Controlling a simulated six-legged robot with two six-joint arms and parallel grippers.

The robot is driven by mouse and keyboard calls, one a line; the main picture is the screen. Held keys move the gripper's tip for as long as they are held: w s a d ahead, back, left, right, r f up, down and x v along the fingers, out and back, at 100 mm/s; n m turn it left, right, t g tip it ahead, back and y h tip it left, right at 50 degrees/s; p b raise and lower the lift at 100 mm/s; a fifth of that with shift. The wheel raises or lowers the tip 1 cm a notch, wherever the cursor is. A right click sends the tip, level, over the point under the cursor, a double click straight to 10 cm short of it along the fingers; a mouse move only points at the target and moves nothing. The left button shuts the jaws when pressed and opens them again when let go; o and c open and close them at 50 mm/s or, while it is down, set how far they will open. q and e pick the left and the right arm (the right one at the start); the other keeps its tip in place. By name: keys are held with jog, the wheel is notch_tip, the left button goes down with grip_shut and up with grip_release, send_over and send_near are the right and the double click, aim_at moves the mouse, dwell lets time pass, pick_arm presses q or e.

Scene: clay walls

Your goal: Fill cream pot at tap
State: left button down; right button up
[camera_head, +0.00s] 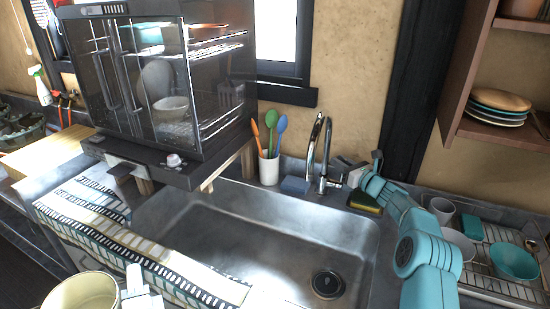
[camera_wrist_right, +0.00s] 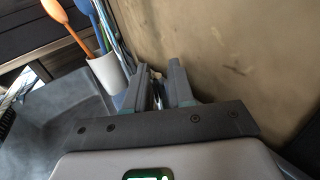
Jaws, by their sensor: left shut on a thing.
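The cream pot (camera_head: 82,293) is at the lower left of the head view, upright and open at the top, cut off by the lower edge. My left gripper (camera_head: 136,289) is shut on it at its right side; its fingertips are mostly cut off. The chrome tap (camera_head: 322,150) stands at the back rim of the steel sink (camera_head: 245,232); no running water shows. My right gripper (camera_head: 350,168) is just right of the tap, close to its base. In the wrist view its two fingers (camera_wrist_right: 162,88) stand apart with nothing clear between them. Contact with the tap cannot be told.
A white cup of coloured utensils (camera_head: 268,168) stands left of the tap. A blue sponge (camera_head: 295,186) and a yellow-green sponge (camera_head: 362,202) lie by the rim. A striped cloth (camera_head: 150,255) covers the left counter. A dish rack (camera_head: 490,260) stands right. The basin is empty.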

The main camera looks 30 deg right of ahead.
pick_arm(q)
jog(key=shift+r, duration=0.1)
pick_arm(e)
grip_shut()
